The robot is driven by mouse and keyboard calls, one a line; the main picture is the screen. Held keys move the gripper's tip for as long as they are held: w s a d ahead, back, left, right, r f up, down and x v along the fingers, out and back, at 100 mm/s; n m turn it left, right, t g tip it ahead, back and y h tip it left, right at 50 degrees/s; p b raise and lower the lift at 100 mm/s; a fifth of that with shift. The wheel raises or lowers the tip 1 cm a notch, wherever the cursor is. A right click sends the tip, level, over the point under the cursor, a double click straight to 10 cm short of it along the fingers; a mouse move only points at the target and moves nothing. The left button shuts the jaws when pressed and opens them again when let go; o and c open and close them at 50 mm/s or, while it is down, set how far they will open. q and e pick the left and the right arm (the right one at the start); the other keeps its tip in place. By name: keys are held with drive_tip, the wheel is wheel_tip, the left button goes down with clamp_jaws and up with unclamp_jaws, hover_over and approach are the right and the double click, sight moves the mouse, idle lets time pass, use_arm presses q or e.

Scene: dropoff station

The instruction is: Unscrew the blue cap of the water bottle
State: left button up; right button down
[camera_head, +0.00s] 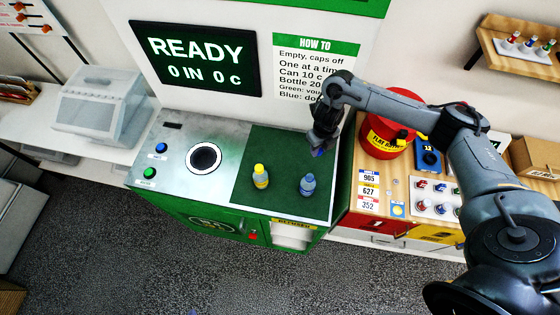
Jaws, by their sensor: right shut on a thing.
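The water bottle (308,186), clear bluish, stands upright on the dark green mat (275,205) of the station's counter. My right gripper (319,150) is above and behind the bottle, apart from it. It points down and is shut on a small blue piece, the blue cap (318,153), at its fingertips; the fingers hide part of it. The bottle's mouth is too small to make out clearly. My left gripper is not in view.
A round hole (203,158) is in the grey counter top further left, beside blue and green buttons. A red container (390,122) and a wooden side table (365,215) lie to the right.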

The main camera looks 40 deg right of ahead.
drive_tip(key=b, duration=0.1)
hover_over(286, 171)
wheel_tip(286, 171, down, 7)
drive_tip(key=shift+r, duration=0.15)
wheel_tip(286, 171, down, 4)
drive_tip(key=shift+s+r+b, duration=0.1)
drive_tip(key=shift+r+b, duration=0.1)
drive_tip(key=shift+b, duration=0.9)
drive_tip(key=shift+f, duration=0.15)
drive_tip(key=shift+f, duration=0.2)
drive_tip(key=c, duration=0.9)
unclamp_jaws()
drive_tip(key=shift+o, duration=0.2)
drive_tip(key=shift+r, duration=0.1)
